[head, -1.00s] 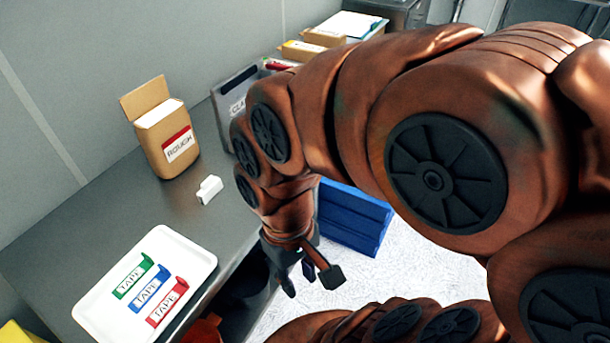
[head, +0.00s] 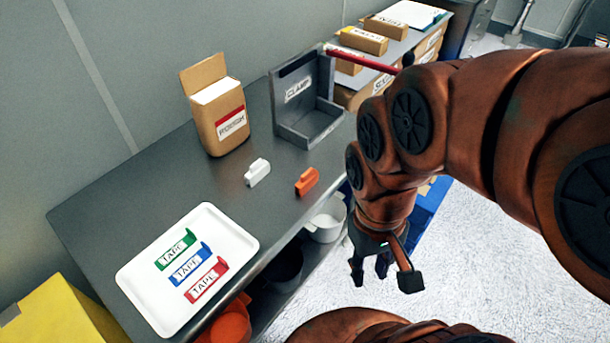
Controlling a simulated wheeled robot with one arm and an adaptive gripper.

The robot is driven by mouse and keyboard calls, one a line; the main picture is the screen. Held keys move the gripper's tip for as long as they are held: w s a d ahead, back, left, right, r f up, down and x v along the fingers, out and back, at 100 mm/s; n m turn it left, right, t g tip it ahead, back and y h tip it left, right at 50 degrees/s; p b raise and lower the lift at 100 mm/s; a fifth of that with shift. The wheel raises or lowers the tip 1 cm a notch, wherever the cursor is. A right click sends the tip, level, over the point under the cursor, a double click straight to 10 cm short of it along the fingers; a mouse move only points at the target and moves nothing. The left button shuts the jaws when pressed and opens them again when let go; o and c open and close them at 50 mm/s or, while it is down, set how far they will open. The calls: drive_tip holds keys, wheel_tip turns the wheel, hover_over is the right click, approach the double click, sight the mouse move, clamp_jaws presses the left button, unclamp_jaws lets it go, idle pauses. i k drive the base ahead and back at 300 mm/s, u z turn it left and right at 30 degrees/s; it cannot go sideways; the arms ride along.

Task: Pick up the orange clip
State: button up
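The orange clip (head: 307,181) lies on the grey table near its right edge, to the right of a similar white clip (head: 257,172). My gripper (head: 384,279) hangs past the table's right edge, lower in the picture and to the right of the orange clip, over the floor side. Its fingers point down and are spread apart, with nothing between them. Nothing covers the orange clip.
A grey bin labelled CLAMP (head: 302,100) stands behind the clips. A cardboard box (head: 216,110) stands at the back left. A white tray (head: 150,292) holds red, blue and green tape pieces. The table (head: 120,200) is bare between the tray and box.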

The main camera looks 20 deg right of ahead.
sight(310, 177)
drive_tip(key=u, duration=3.55)
drive_tip(key=k, duration=1.05)
drive_tip(key=z, duration=1.15)
